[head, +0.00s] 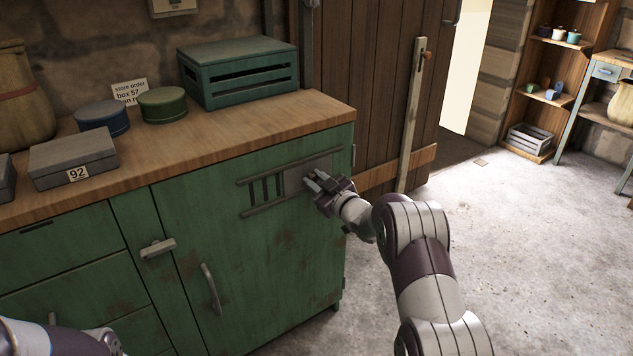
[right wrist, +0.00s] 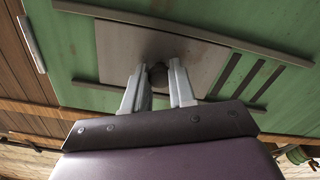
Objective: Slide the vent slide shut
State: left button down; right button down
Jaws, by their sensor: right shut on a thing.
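The vent slide (head: 295,180) is a grey metal plate between two rails on the green cabinet door. It sits at the right end of the rails, and the dark vent slots (head: 265,189) to its left are uncovered. In the right wrist view the vent slide (right wrist: 120,50) carries a dark round knob (right wrist: 157,75). My right gripper (head: 318,184) is at the plate, and in the right wrist view its fingers (right wrist: 158,82) are shut on the knob. My left gripper is not in view; only part of my left arm shows at the lower left.
The green cabinet (head: 230,260) has a door handle (head: 211,289) and a latch (head: 158,248). On its wooden top (head: 200,150) stand a green crate (head: 240,88), two round tins, and a grey box (head: 73,158). Open floor (head: 520,260) lies to the right.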

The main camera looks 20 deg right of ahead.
aim_at(269, 188)
jog(key=s+a, duration=0.1)
jog(key=a, duration=0.2)
jog(key=s+a, duration=0.1)
jog(key=a, duration=0.3)
jog(key=s+a+b, duration=0.1)
jog(key=a, duration=0.2)
jog(key=shift+s+a, duration=0.15)
jog(key=shift+s, duration=0.25)
jog(key=c, duration=1.4)
grip_release()
jog(key=o, duration=0.5)
jog(key=shift+a, duration=0.15)
